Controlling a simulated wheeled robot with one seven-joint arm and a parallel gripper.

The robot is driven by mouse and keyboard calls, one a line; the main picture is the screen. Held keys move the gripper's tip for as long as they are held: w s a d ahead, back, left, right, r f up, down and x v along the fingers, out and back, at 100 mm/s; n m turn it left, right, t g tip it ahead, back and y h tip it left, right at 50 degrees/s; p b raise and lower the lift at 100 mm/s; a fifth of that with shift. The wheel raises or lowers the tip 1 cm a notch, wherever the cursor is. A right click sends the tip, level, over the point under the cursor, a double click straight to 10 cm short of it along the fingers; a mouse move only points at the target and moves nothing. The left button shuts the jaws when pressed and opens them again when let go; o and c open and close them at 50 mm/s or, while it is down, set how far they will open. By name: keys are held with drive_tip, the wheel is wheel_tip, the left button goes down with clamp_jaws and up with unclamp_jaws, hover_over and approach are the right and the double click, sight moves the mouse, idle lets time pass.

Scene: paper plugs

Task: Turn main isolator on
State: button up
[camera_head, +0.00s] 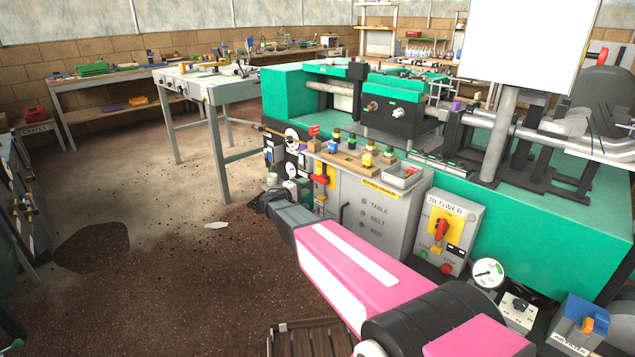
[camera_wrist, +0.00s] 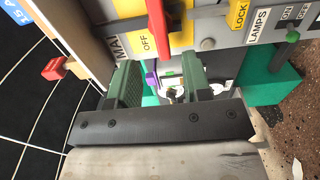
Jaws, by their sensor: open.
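The main isolator is a red lever (camera_wrist: 157,22) on a yellow plate (camera_wrist: 183,40) in the wrist view. The letters "MA" show on a white label beside it, and "OFF" is printed on the yellow near the lever. In the head view a red and yellow switch (camera_head: 320,180) on the left end of the grey cabinet appears to be the same isolator. My gripper (camera_wrist: 165,80) is open, its two green fingers apart with no object held. The lever's end lies just beyond the fingertips; whether they touch cannot be told. In the head view my gripper (camera_head: 262,202) is dark and low beside the cabinet.
A yellow LOCK label (camera_wrist: 237,20) and a LAMPS switch panel (camera_wrist: 275,28) sit right of the isolator. A red switch (camera_wrist: 55,68) is at left. The BLOWER box (camera_head: 448,230) and a pressure gauge (camera_head: 487,273) stand right of my arm. Open floor (camera_head: 150,280) lies left.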

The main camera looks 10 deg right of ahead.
sight(317, 181)
drive_tip(key=x, duration=0.8)
drive_tip(key=shift+s, duration=0.1)
clamp_jaws()
